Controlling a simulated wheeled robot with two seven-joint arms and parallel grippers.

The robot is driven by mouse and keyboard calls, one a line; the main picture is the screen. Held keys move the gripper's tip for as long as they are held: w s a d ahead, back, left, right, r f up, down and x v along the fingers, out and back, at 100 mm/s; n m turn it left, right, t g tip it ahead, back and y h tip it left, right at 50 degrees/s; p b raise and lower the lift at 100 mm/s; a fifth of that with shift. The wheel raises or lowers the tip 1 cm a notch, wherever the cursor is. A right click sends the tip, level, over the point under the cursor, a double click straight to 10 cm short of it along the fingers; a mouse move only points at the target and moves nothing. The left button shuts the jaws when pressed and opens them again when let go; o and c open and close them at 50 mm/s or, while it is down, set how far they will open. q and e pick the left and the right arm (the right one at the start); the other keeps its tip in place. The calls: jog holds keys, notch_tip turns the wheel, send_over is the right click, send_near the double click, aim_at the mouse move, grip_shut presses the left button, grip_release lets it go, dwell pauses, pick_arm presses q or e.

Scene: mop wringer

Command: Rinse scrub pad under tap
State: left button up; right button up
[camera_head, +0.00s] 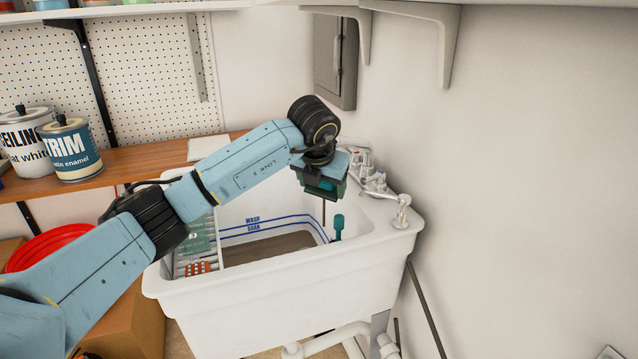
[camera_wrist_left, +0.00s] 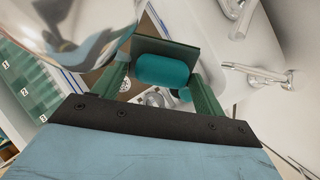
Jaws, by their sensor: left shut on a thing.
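My left gripper (camera_head: 322,190) is over the white utility sink (camera_head: 290,290), near its back right. In the left wrist view its green fingers (camera_wrist_left: 163,85) are shut on a rounded teal grip (camera_wrist_left: 163,70). A flat dark green piece (camera_wrist_left: 172,47) lies just beyond the grip; this looks like the scrub pad, though its underside is hidden. A chrome tap (camera_head: 370,178) stands on the sink's back right rim, right of my gripper. A curved spout (camera_head: 402,208) is farther right on the rim; chrome fittings also show in the left wrist view (camera_wrist_left: 262,76). No water stream shows. My right gripper is out of view.
A teal-topped upright piece (camera_head: 338,224) stands inside the sink. Ribbed and numbered panels (camera_head: 198,238) line its left side. Paint cans (camera_head: 72,150) stand on the wooden shelf (camera_head: 150,160) at left. A white wall (camera_head: 530,170) closes the right side.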

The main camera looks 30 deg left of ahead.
pick_arm(q)
jog(key=shift+a, duration=0.1)
jog(key=shift+s+a, duration=0.2)
jog(key=shift+a, duration=0.3)
jog(key=shift+w+d, duration=0.1)
jog(key=shift+d, duration=0.15)
jog(key=shift+w+d, duration=0.15)
jog(key=shift+d, duration=0.2)
jog(key=shift+a, duration=0.2)
jog(key=shift+s+a, duration=0.25)
jog(key=shift+a, duration=0.1)
jog(key=shift+d, duration=0.15)
dwell(0.4)
jog(key=shift+w+d, duration=0.25)
jog(key=shift+d, duration=0.2)
